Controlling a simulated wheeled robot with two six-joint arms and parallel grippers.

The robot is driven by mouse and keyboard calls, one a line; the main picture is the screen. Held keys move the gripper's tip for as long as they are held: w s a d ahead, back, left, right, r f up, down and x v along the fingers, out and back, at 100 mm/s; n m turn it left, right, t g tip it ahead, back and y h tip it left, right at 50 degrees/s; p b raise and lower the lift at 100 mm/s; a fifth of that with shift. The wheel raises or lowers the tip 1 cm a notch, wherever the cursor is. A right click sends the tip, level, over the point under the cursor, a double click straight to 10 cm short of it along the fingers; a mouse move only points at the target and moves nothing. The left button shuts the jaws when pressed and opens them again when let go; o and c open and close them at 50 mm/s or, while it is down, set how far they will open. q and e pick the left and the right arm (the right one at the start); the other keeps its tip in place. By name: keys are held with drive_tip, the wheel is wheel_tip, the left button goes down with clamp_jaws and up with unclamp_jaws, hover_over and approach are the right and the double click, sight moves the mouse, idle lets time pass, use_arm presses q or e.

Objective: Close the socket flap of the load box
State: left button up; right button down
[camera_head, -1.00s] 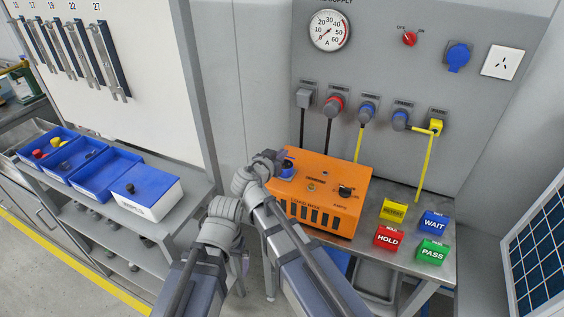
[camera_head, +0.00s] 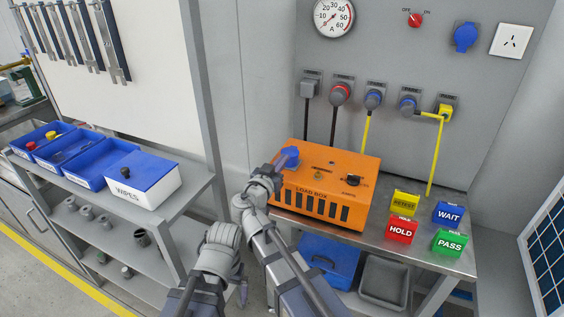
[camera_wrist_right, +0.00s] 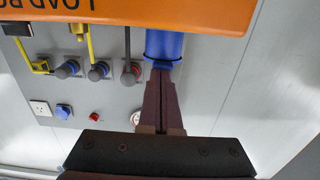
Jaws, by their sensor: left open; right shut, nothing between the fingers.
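The orange load box (camera_head: 345,172) stands on the metal bench. Its blue socket (camera_head: 289,158) is at the left end of the top, with a blue part standing up; I cannot tell the flap's exact angle. In the right wrist view the blue socket (camera_wrist_right: 165,46) shows as a short cylinder with a rim beside the box. My right gripper (camera_head: 276,174) is shut and empty, just in front of the socket. In the wrist view its fingertips (camera_wrist_right: 162,72) are close to the rim; contact is unclear. My left gripper (camera_head: 242,292) is open, low, left of the bench.
Red HOLD (camera_head: 401,230), blue WAIT (camera_head: 448,215), green PASS (camera_head: 449,242) and yellow (camera_head: 405,203) blocks stand right of the box. Plugs and cables hang on the panel behind. A shelf with blue bins (camera_head: 104,169) and a wipes box (camera_head: 143,183) is at left.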

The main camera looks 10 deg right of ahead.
drive_tip(key=shift+s+f, duration=0.15)
drive_tip(key=shift+f, duration=0.2)
idle(0.3)
drive_tip(key=shift+r, duration=0.2)
